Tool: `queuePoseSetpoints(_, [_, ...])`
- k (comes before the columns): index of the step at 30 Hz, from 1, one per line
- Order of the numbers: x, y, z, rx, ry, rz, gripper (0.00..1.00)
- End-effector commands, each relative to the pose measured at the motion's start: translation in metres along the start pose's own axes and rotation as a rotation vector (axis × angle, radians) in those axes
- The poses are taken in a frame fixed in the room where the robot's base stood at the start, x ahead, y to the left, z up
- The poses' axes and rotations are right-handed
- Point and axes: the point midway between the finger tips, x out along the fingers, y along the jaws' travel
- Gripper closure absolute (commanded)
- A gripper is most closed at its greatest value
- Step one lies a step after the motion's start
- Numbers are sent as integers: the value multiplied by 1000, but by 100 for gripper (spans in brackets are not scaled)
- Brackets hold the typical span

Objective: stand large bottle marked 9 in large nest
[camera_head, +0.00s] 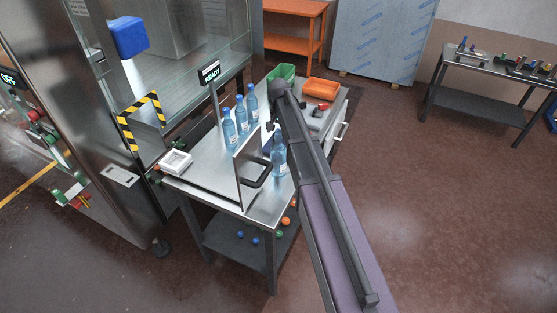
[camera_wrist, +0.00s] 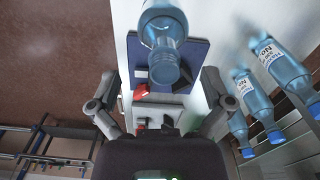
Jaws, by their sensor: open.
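In the wrist view, a clear blue bottle (camera_wrist: 163,30) stands with its neck towards me, ahead of and between the fingers of my gripper (camera_wrist: 160,78). My gripper is open and apart from the bottle. In the head view, a blue bottle (camera_head: 279,160) stands on the steel table beside an upright panel; my arm partly hides the area behind it. Three more blue bottles (camera_head: 241,114) stand in a row further left and also show in the wrist view (camera_wrist: 265,65). Their labels begin "No", but I cannot read a 9. I cannot pick out the large nest.
A blue board (camera_wrist: 196,58) lies beneath the near bottle. A white square tray (camera_head: 176,162) is at the left, with green (camera_head: 283,71) and orange (camera_head: 321,87) bins at the back. A glazed machine stands left.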

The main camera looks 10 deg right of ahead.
Motion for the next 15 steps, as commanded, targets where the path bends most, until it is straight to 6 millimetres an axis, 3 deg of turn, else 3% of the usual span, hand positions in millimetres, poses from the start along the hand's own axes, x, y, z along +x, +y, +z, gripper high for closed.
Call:
queuePoseSetpoints(7, [5,0,0,0,0,0,0])
queuePoseSetpoints(15, [24,-3,0,0,0,0,0])
